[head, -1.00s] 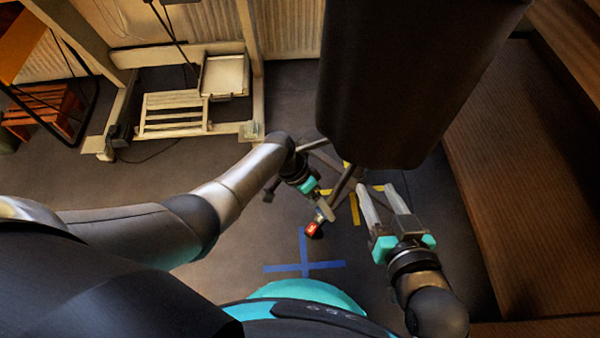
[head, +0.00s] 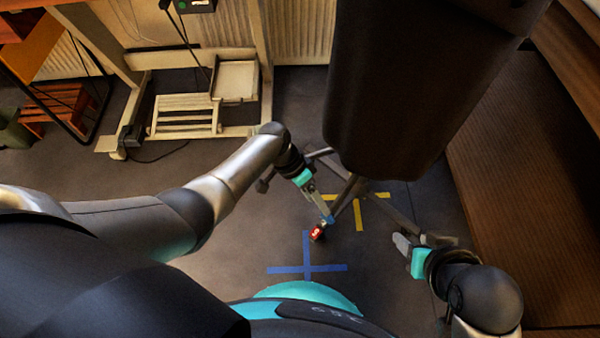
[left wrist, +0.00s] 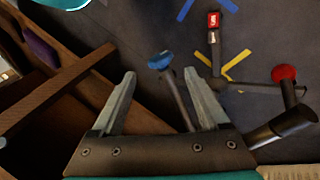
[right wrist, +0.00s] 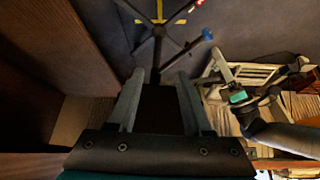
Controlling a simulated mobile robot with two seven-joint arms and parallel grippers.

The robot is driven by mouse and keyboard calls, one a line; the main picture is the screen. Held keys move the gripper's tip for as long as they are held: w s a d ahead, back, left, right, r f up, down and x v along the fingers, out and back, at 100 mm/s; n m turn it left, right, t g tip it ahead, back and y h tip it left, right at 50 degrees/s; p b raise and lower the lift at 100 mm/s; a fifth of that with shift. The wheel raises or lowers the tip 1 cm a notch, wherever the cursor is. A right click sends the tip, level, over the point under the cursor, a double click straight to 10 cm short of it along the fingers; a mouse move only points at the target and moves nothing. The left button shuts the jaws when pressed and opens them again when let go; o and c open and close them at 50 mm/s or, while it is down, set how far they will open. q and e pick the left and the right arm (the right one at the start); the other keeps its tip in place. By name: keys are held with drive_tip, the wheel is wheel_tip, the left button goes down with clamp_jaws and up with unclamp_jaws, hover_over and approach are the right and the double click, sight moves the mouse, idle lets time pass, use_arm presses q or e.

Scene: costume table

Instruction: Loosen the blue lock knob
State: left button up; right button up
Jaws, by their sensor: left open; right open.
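The blue lock knob (left wrist: 160,61) shows in the left wrist view at the end of a grey rod, ahead of and between the fingertips of my open left gripper (left wrist: 160,76). The fingers do not visibly touch it. In the head view my left gripper (head: 323,207) is beside the stand's lower part, with the blue knob (head: 330,219) at its tips. The right wrist view also shows the blue knob (right wrist: 207,35), beyond my open right gripper (right wrist: 160,74). In the head view my right gripper (head: 417,242) is right of the stand and empty.
A large dark hanging body (head: 420,90) covers the stand's top. A red knob (left wrist: 284,74) and a red-ended part (left wrist: 214,20) are near the blue knob. Blue tape (head: 307,268) and yellow tape (head: 358,212) mark the floor. A wooden bench (head: 510,200) is at right.

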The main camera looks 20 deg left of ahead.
use_arm(q)
drive_tip(key=p+v, duration=0.4)
drive_tip(key=v, duration=0.4)
drive_tip(key=shift+a+r+p, duration=0.15)
drive_tip(key=shift+r+p, duration=0.2)
drive_tip(key=shift+p, duration=0.05)
use_arm(e)
wheel_tip(320, 180, down, 8)
drive_tip(key=s+d+g, duration=0.1)
drive_tip(key=s+g, duration=0.1)
drive_tip(key=shift+s+d+f+g+h, duration=0.15)
drive_tip(key=shift+s+d+g+h, duration=0.05)
drive_tip(key=shift+d+g+h, duration=0.2)
